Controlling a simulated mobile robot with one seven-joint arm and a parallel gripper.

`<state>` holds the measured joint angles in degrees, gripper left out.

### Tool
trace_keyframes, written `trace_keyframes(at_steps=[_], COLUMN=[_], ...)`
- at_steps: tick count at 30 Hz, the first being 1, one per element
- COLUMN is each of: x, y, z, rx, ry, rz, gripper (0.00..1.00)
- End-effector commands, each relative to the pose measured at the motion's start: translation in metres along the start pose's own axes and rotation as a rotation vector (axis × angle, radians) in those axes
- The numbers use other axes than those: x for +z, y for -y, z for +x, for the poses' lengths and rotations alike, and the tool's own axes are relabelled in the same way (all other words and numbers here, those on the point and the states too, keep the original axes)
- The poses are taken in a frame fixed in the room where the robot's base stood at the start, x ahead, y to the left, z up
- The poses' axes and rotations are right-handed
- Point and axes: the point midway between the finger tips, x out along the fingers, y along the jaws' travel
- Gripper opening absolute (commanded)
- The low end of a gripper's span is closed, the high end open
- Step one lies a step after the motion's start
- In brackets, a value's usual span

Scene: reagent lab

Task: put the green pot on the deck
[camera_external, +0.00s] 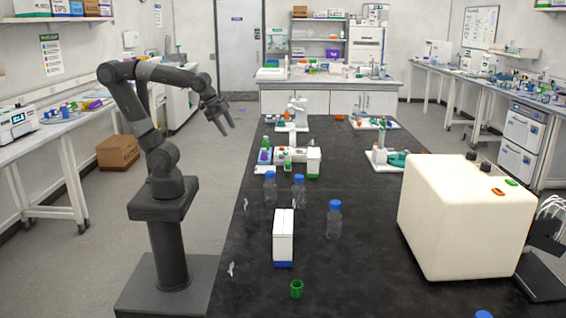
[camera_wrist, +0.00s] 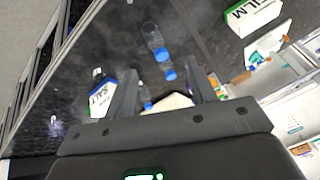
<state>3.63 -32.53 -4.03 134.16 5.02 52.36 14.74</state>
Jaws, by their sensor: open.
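The green pot (camera_external: 296,289) is a small green cup standing at the near end of the black bench, in front of a white box. I cannot make it out in the wrist view. The likely deck is a low white platform (camera_external: 293,155) farther back on the bench, with small items on and around it; I cannot tell its exact outline. My gripper (camera_external: 226,124) is open and empty, raised in the air left of the bench's far part, well away from the pot. In the wrist view its two fingers (camera_wrist: 166,86) stand apart over the bench.
Clear bottles with blue caps (camera_external: 334,220) stand behind the white box (camera_external: 283,238). A big cream machine (camera_external: 465,215) fills the bench's right side. The bench around the pot (camera_external: 345,280) is mostly clear.

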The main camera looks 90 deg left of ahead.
Motion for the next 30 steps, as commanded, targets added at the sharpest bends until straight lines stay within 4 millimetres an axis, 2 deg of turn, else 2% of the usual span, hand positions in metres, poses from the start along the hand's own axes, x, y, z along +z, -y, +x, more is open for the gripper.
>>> trace_keyframes(at_steps=[1,3,7,9,24,26,30], x=[0.018,0.038,0.061,0.067,0.068,0.065,0.049], y=[0.002,0.002,0.0,-0.001,-0.001,0.001,0.01], z=[-0.002,-0.001,0.001,0.001,0.0,-0.007,-0.041], rx=[0.004,0.015,0.033,0.04,0.042,0.042,0.041], ry=[-0.011,-0.021,-0.033,-0.037,-0.038,-0.04,-0.044], rz=[-0.097,-0.222,-0.376,-0.42,-0.44,-0.44,-0.439], gripper=[0.51,0.51,0.51,0.55,0.55,0.55,0.55])
